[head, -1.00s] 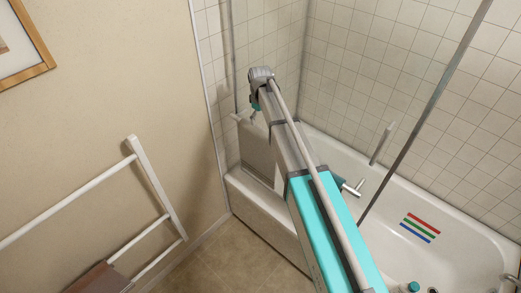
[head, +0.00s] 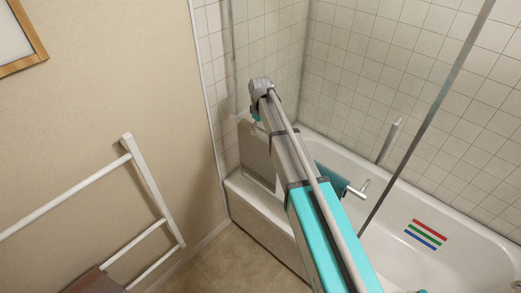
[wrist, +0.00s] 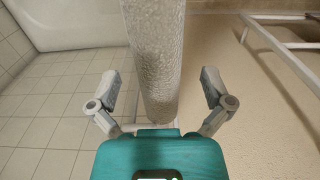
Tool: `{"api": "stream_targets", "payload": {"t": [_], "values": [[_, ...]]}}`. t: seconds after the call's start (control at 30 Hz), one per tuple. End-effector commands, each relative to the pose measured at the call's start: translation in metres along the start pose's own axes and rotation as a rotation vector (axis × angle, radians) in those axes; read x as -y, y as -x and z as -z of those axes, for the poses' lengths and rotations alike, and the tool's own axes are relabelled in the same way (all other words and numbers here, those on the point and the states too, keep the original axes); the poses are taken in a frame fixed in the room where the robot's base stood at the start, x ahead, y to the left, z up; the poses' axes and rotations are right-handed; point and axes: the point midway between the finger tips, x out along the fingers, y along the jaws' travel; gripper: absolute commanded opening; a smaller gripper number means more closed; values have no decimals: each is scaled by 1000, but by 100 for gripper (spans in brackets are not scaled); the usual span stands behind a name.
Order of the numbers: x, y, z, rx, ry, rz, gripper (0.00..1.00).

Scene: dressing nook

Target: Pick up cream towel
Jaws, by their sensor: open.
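The cream towel, greyish-cream in this light, hangs as a flat panel (head: 257,153) near the tub's left end in the head view, partly behind my arm. In the wrist view a long, rough-textured pale cloth (wrist: 155,45), which looks like the same towel, runs down between my fingers. My gripper (wrist: 160,75) is open, with one finger on each side of the cloth and a visible gap on both sides. In the head view my fingers are mostly hidden behind the arm's end.
A white bathtub (head: 470,250) with coloured stripes stands behind my arm. A teal cloth (head: 329,180) hangs at its rim. A white ladder rack (head: 150,180) stands at the left wall, with a brownish cloth (head: 92,282) low on it. Some tiled floor (head: 235,262) is clear.

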Motion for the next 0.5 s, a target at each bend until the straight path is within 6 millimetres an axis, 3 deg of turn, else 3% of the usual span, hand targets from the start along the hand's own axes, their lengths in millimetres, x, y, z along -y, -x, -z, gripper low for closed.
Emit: {"api": "stream_targets", "payload": {"t": [0.5], "values": [[-2, -14, 0, 0, -1, 0, 100]]}}
